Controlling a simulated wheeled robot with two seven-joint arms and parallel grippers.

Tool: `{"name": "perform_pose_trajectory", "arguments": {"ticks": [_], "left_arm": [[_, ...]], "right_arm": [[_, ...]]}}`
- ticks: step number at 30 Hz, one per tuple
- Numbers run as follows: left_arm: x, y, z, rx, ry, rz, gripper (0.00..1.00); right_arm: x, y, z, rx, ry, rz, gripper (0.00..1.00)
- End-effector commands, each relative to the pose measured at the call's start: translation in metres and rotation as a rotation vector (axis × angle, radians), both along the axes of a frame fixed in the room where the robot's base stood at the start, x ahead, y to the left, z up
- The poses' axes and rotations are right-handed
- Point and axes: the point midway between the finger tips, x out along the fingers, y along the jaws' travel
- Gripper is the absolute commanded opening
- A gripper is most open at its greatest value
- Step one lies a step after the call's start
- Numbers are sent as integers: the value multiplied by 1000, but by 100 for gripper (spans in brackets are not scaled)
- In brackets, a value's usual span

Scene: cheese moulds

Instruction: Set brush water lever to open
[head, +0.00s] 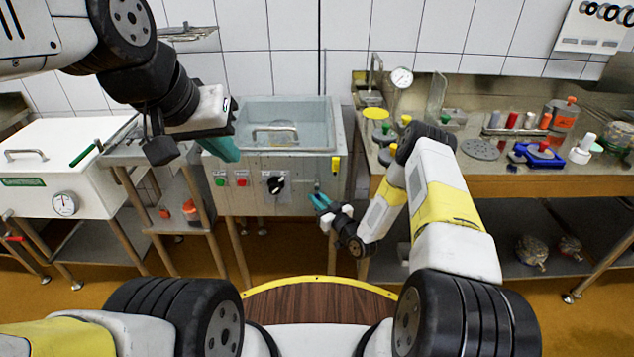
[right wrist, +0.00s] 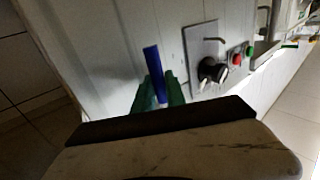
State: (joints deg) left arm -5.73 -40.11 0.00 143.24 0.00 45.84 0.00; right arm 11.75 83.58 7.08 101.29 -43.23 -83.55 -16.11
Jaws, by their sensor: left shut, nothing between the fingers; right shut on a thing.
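The brush water lever is a blue bar (right wrist: 153,73) on the pale front of the wash basin. My right gripper (right wrist: 160,88) is shut on this lever, one green finger on each side, with its end standing out beyond the fingertips. In the head view, my right gripper (head: 321,202) is at the lower right of the basin's front panel, and the lever there is too small to make out clearly. My left gripper (head: 224,149) is shut and empty at the basin's left front corner, well away from the lever.
The wash basin (head: 335,115) carries a black knob (head: 275,185), a red button (head: 241,181) and a green button (head: 220,181) left of the lever. A white vat (head: 60,150) stands at the left. A steel bench (head: 480,165) with several items stands close on the right.

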Motion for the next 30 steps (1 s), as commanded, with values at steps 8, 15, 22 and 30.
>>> {"name": "perform_pose_trajectory", "arguments": {"ticks": [8, 15, 22, 30], "left_arm": [[0, 0, 0, 0, 0, 0, 0], [0, 0, 0, 0, 0, 0, 0], [0, 0, 0, 0, 0, 0, 0], [0, 0, 0, 0, 0, 0, 0]], "right_arm": [[-1, 0, -1, 0, 2, 0, 0], [-1, -1, -1, -1, 2, 0, 0], [-1, -3, -1, -43, 4, 0, 0], [-1, -10, 1, -212, 2, 2, 0]]}}
